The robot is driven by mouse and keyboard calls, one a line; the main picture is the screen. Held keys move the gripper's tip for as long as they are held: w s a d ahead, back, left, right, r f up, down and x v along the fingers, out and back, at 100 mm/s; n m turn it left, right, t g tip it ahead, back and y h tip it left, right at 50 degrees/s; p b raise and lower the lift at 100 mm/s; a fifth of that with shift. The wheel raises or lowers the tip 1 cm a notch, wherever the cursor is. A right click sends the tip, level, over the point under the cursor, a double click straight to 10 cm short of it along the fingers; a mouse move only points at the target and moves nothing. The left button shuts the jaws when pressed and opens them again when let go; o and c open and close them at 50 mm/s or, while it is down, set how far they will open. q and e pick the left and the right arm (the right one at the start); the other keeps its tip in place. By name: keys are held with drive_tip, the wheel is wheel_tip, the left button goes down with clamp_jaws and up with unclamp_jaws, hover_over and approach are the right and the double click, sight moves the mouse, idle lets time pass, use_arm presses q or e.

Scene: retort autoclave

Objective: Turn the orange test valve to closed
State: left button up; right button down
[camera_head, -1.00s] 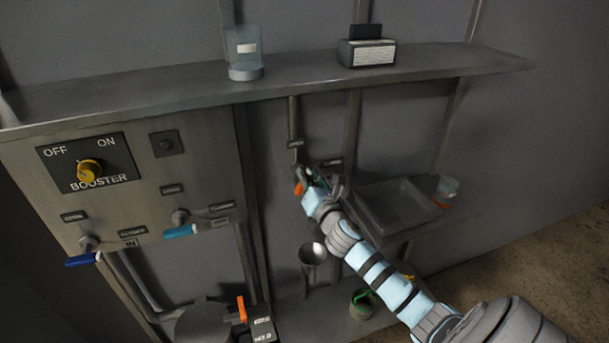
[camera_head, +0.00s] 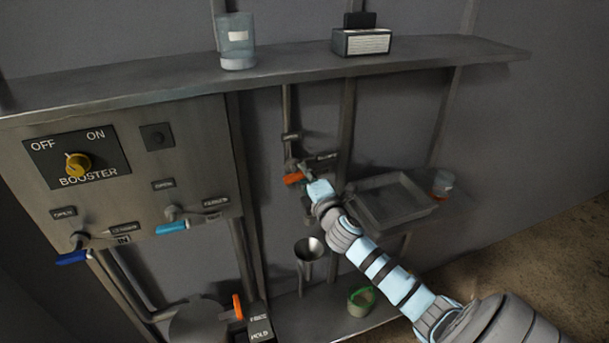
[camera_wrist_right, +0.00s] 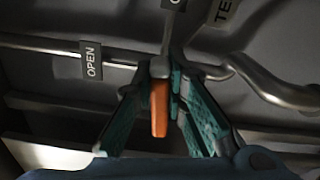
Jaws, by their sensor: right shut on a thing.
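The orange test valve handle (camera_head: 293,179) is on the thin vertical pipe below the shelf and points roughly left in the head view. My right gripper (camera_head: 307,174) is at the handle, its fingers small and partly hidden. In the right wrist view the orange handle (camera_wrist_right: 159,108) lies between the teal fingers of my right gripper (camera_wrist_right: 170,85), which is shut on it. An "OPEN" label (camera_wrist_right: 91,64) is left of the handle there. A label starting "TE" (camera_wrist_right: 223,10) is at the top, cut off. My left gripper is not in view.
A shelf (camera_head: 290,72) runs above. A grey tray (camera_head: 395,203) is right of my wrist, with a small jar (camera_head: 442,184) beside it. A metal funnel (camera_head: 309,249) is below the valve. The booster panel (camera_head: 125,165) with blue-handled valves is at left.

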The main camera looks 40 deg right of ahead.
drive_tip(key=shift+f+m+b, duration=0.15)
drive_tip(key=shift+m+b, duration=0.15)
drive_tip(key=shift+m, duration=0.7)
drive_tip(key=c, duration=1.6)
unclamp_jaws()
drive_tip(key=v, duration=1.2)
